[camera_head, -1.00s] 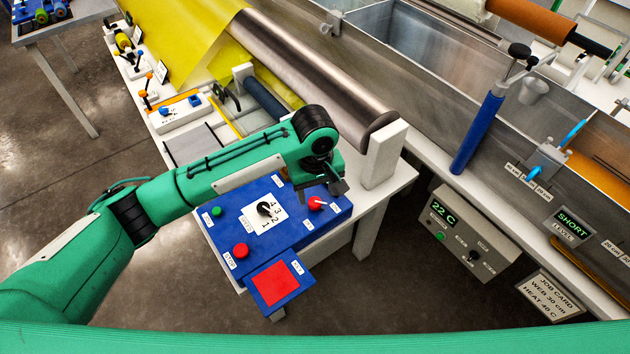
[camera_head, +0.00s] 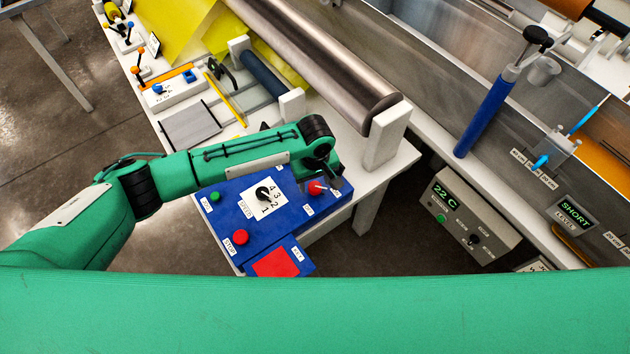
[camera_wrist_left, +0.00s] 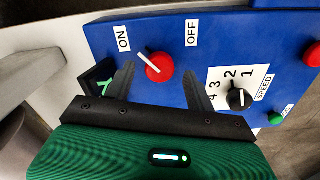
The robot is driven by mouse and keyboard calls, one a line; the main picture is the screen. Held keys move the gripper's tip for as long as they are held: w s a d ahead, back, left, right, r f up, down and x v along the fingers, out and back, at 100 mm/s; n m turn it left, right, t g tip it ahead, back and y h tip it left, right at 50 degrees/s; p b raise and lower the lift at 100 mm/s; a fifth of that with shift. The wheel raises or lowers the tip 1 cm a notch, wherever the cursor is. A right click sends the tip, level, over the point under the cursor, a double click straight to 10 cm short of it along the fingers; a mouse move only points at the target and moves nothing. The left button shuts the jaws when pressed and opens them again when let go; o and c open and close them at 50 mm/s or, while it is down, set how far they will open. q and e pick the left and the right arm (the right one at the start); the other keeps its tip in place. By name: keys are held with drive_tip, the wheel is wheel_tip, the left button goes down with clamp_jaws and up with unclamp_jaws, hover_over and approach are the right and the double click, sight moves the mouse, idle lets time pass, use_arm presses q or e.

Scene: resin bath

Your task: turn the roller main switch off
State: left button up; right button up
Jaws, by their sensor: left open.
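The main switch is a red rotary knob (camera_head: 315,188) with a white pointer, on the blue control panel (camera_head: 232,215). In the left wrist view the knob (camera_wrist_left: 158,68) has its pointer angled toward the ON label (camera_wrist_left: 124,38), away from the OFF label (camera_wrist_left: 192,33). My left gripper (camera_head: 324,184) is over the panel's right end, at the knob. In the wrist view the left gripper (camera_wrist_left: 158,74) is open, one finger on each side of the knob, with visible gaps to it. Whether the fingertips reach down around it I cannot tell. My right gripper is not in view.
On the same panel are a black speed dial (camera_head: 264,193), a green button (camera_head: 214,196) and a red button (camera_head: 240,237). A white post (camera_head: 385,138) and steel roller (camera_head: 310,60) stand just behind. A grey box reading 22 C (camera_head: 468,218) hangs to the right.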

use_arm(q)
drive_tip(key=shift+f, duration=0.85)
drive_tip(key=shift+c, duration=0.4)
drive_tip(key=c, duration=0.9)
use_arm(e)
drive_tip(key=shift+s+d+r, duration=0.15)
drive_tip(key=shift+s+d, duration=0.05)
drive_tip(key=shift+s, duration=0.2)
